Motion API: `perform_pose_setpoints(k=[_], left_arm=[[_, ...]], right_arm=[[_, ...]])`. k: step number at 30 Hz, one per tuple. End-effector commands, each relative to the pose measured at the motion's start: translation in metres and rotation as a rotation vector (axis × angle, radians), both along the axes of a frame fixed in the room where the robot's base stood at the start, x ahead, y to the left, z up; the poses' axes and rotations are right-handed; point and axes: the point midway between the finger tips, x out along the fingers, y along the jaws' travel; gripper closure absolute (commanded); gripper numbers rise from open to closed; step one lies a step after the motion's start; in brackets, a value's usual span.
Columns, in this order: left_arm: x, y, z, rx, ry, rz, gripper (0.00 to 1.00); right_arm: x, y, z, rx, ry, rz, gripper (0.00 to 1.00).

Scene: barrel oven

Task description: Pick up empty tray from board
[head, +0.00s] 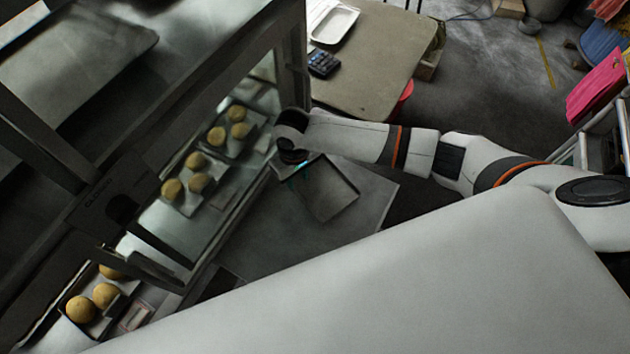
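The empty tray (332,192) is a dark, shallow square tray lying on or just above the grey board (372,212); I cannot tell whether it touches the board. My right gripper (295,174) is at the tray's upper left corner, next to the display case. The wrist hides most of its fingers, so I cannot tell whether they grip the rim. A small teal spot shows there. My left gripper is not in view.
A glass display case (215,215) stands close on the left, with trays of round buns (197,182) inside. A table (372,62) with a white tray (335,22) and a calculator (323,63) is behind. A pink object (595,88) is at upper right.

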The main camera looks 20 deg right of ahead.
Motion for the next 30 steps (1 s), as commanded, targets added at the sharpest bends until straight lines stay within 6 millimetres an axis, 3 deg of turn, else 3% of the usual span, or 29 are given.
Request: perform_pose_setpoints(k=[3, 7, 11, 17, 21, 29, 30], left_arm=[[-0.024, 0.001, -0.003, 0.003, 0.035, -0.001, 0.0], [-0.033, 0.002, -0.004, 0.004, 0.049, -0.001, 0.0], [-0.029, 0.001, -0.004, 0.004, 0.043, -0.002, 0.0], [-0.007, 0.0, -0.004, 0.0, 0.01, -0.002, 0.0], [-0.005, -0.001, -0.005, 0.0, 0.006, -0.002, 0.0], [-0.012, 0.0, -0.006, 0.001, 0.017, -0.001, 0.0], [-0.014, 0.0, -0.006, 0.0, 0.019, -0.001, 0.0]], right_arm=[[0.0, 0.001, -0.021, 0.0, 0.001, -0.001, 0.67], [0.0, 0.001, -0.034, 0.0, -0.001, 0.0, 0.67], [0.001, 0.001, -0.042, 0.0, -0.001, 0.001, 0.67], [0.003, 0.002, -0.072, 0.0, -0.001, 0.0, 0.67], [0.003, 0.002, -0.086, 0.001, -0.002, 0.001, 0.67], [0.003, 0.001, -0.088, 0.002, -0.003, 0.001, 0.67], [0.003, 0.001, -0.088, 0.002, -0.003, 0.001, 0.72]])
